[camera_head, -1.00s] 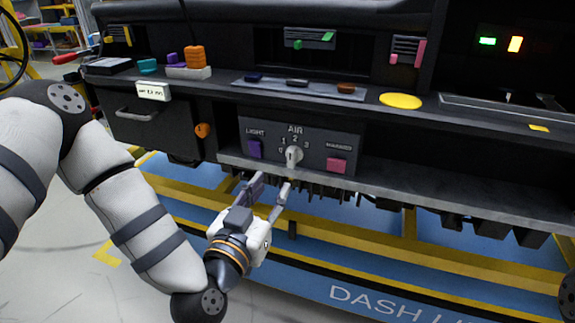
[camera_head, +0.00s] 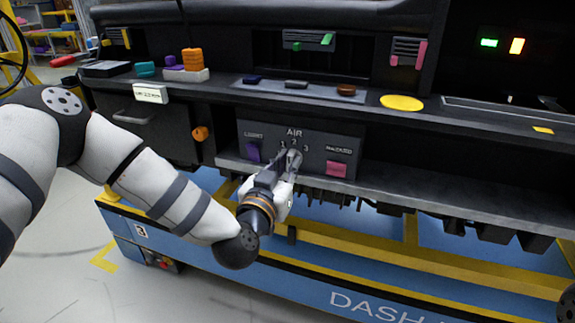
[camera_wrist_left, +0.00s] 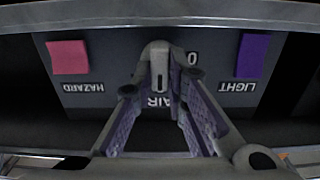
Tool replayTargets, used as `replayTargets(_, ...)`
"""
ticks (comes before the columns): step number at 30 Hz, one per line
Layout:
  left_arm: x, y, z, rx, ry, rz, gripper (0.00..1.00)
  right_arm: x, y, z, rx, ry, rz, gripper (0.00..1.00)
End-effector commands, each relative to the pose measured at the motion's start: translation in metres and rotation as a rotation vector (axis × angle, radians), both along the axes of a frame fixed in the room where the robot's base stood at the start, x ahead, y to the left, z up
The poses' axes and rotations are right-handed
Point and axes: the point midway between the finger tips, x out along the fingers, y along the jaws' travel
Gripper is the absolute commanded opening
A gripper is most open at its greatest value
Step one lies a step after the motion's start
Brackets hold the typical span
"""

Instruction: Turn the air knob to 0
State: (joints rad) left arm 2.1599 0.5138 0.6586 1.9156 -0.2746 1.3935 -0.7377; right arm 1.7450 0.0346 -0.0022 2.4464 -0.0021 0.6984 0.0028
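The air knob (camera_head: 292,154) is a pale grey dial on the dark panel under the AIR label, with the numbers around it. In the left wrist view the knob (camera_wrist_left: 158,62) appears upside down, its grip line upright toward the AIR lettering, with the 0 to its right. My left gripper (camera_head: 287,160) is in front of the panel at the knob. In the left wrist view its fingers (camera_wrist_left: 162,88) are apart, one on each side of the knob. Whether they touch it I cannot tell. My right gripper is not in view.
A purple LIGHT button (camera_head: 253,151) is left of the knob and a pink HAZARD button (camera_head: 336,168) right of it. A grey ledge (camera_head: 400,194) runs below the panel. A shelf with small coloured parts and a yellow disc (camera_head: 401,102) is above.

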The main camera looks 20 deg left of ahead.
Motion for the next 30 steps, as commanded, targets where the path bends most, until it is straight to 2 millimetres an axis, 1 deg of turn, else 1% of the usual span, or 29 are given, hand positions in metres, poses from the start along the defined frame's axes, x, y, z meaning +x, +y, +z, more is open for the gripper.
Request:
replayTargets(8, 0.0, 0.0, 0.0, -0.015, 0.001, 0.0, 0.0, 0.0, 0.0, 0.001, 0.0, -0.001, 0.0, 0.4)
replayTargets(14, 0.0, 0.0, 0.001, -0.097, 0.002, -0.001, 0.0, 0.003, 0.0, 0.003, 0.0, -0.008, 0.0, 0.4)
replayTargets(20, 0.0, 0.001, 0.001, -0.256, 0.008, 0.0, 0.0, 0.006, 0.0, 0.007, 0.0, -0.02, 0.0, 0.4)
replayTargets(30, -0.001, 0.002, -0.001, -0.581, 0.022, -0.001, 0.0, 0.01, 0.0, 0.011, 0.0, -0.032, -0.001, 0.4)
